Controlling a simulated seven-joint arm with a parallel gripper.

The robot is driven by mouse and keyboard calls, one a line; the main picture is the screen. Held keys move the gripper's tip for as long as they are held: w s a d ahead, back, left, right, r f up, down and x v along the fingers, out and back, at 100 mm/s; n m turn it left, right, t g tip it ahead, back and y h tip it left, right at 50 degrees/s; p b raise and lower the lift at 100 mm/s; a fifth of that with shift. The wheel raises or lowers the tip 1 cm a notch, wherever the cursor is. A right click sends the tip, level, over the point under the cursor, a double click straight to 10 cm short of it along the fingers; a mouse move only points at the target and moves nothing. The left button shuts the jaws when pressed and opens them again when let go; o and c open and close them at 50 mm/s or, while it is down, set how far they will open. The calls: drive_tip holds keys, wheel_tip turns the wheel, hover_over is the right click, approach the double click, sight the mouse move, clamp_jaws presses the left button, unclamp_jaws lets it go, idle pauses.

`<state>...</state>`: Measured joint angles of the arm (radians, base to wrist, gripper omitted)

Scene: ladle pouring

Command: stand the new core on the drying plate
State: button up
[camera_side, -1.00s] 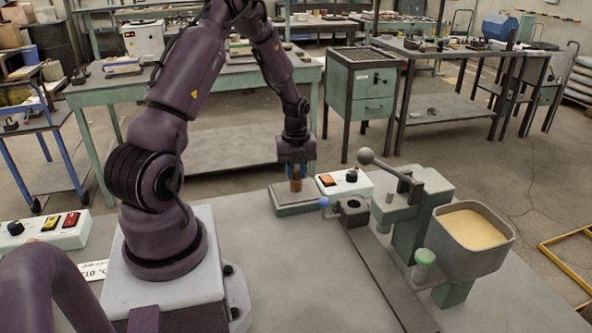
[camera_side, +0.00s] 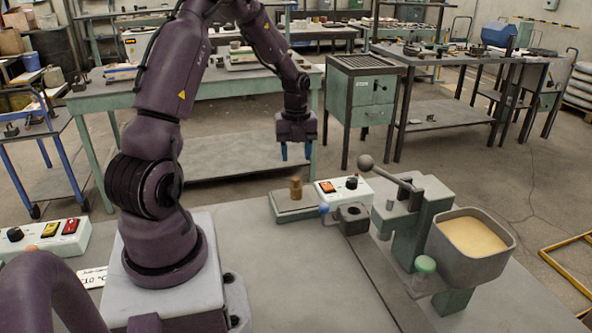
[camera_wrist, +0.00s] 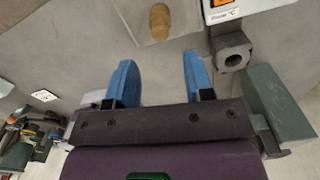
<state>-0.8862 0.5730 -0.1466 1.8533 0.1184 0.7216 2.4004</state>
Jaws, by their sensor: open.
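The core (camera_side: 296,188) is a small brown cylinder standing upright on the drying plate (camera_side: 287,207), a flat grey slab on the bench. In the wrist view the core (camera_wrist: 159,22) shows from above, beyond my fingertips and apart from them. My gripper (camera_side: 297,152) is open and empty, raised above the core. Its blue fingers also show spread apart in the wrist view (camera_wrist: 158,72), with nothing between them.
A white control box (camera_side: 343,188) with an orange switch stands just right of the plate. A core machine (camera_side: 408,215) with a ball-ended lever and a hopper of sand (camera_side: 472,237) stands further right.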

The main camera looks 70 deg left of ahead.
sight(296, 178)
drive_tip(key=d+r+n+t+y, duration=0.2)
drive_tip(key=d+r+n, duration=0.6)
drive_tip(key=d+r, duration=0.7)
drive_tip(key=s+d+r+n+t+h, duration=0.2)
drive_tip(key=s+d+r+n, duration=0.3)
drive_tip(key=s+d+n, duration=0.4)
drive_tip(key=shift+s+d+n+t, duration=0.2)
drive_tip(key=shift+d+n+t, duration=0.6)
drive_tip(key=shift+d+n, duration=0.9)
drive_tip(key=shift+d+m, duration=0.3)
